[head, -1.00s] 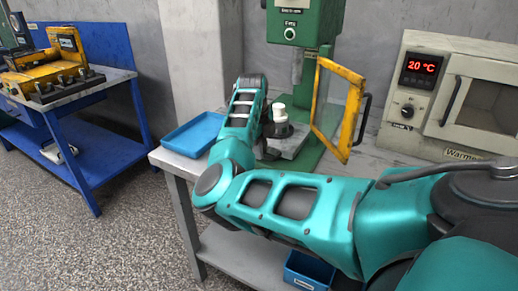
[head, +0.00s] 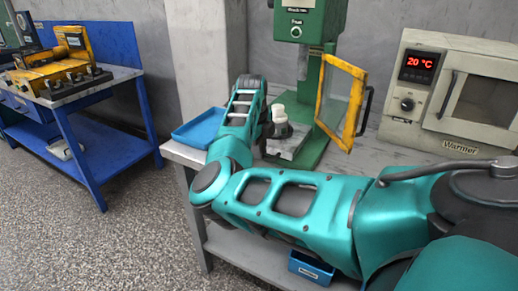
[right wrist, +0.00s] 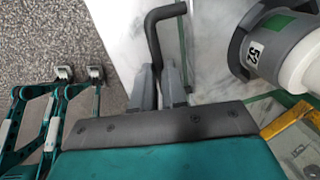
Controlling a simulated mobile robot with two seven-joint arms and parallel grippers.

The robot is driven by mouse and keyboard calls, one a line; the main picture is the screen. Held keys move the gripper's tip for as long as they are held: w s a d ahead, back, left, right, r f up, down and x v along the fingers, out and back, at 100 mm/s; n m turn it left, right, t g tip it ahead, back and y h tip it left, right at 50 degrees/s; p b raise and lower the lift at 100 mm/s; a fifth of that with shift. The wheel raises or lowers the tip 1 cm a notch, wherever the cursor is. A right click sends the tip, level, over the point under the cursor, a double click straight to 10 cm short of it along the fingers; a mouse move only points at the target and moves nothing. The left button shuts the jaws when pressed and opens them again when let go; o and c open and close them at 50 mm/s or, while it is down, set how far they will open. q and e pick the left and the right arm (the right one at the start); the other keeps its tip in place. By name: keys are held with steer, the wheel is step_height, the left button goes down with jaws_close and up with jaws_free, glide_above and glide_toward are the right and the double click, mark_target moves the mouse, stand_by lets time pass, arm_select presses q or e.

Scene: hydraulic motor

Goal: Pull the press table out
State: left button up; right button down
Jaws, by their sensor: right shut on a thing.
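The green press (head: 312,25) stands on the workbench, its yellow-framed guard door (head: 322,100) swung open. The grey press table (head: 290,144) sits low at its front, carrying a dark holder with a white part (head: 277,113). In the right wrist view the white part (right wrist: 298,62) stands upright in a grey collar marked 52 (right wrist: 254,48). My right gripper (right wrist: 163,82) is shut on a bent black handle (right wrist: 153,32) to the left of the part. In the head view my right wrist hides the handle and fingertips.
A blue tray (head: 198,130) lies on the workbench left of my right forearm. A warmer (head: 455,95) reading 20 °C stands at the right. A blue bin (head: 312,268) sits on the lower shelf. Floor is clear between the workbench and the blue table (head: 92,92).

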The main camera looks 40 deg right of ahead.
steer(key=c, duration=1.2)
jaws_free()
steer(key=shift+o, duration=0.2)
step_height(320, 180, up, 13)
steer(key=a, duration=0.2)
steer(key=shift+s+a+p, duration=0.15)
steer(key=shift+s+p, duration=0.15)
steer(key=shift+p, duration=0.1)
steer(key=shift+f, duration=0.15)
